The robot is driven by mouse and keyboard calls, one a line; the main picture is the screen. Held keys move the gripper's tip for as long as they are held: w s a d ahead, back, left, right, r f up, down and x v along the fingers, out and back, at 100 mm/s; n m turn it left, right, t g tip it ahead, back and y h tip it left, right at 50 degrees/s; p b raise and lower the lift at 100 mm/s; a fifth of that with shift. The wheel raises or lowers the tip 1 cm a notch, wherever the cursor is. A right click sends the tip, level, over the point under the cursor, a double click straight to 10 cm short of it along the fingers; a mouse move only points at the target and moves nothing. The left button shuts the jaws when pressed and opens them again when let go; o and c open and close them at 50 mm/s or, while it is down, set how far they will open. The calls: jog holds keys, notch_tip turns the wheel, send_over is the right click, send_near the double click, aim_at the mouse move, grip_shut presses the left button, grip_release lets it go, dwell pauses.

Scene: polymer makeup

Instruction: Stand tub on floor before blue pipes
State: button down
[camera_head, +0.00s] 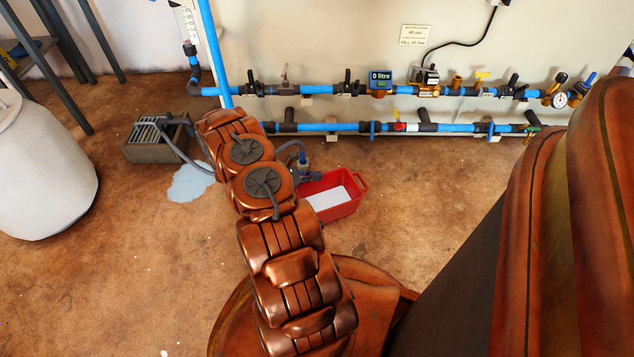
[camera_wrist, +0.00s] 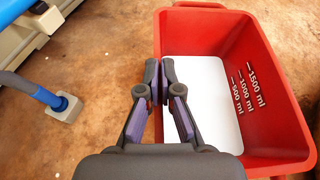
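The red tub (camera_head: 352,203) is upright in front of the blue pipes (camera_head: 340,127), with white inside it. Whether its base touches the floor (camera_head: 430,215) is not clear. In the wrist view the tub (camera_wrist: 262,75) shows millilitre marks on its inner right wall. My gripper (camera_wrist: 162,82) has its fingers close together on either side of the tub's left wall, pinching it. In the head view my gripper (camera_head: 312,176) is at the tub's left rim, partly hidden by my arm.
A grey grated drain box (camera_head: 157,142) with a hose stands left, beside a pale puddle (camera_head: 190,183). A large whitish container (camera_head: 42,165) is at far left. Valves and a gauge (camera_head: 560,99) line the pipes. Floor right of the tub is clear.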

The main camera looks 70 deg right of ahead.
jog(key=f+b, duration=0.1)
jog(key=d+f, duration=0.1)
jog(key=f+b, duration=0.1)
jog(key=shift+s+d+f+b, duration=0.1)
jog(key=shift+d+f+b, duration=0.15)
jog(key=shift+d+b, duration=0.1)
jog(key=shift+f, duration=0.1)
jog(key=c, duration=1.8)
grip_release()
jog(key=shift+c, duration=0.2)
jog(key=o, duration=0.5)
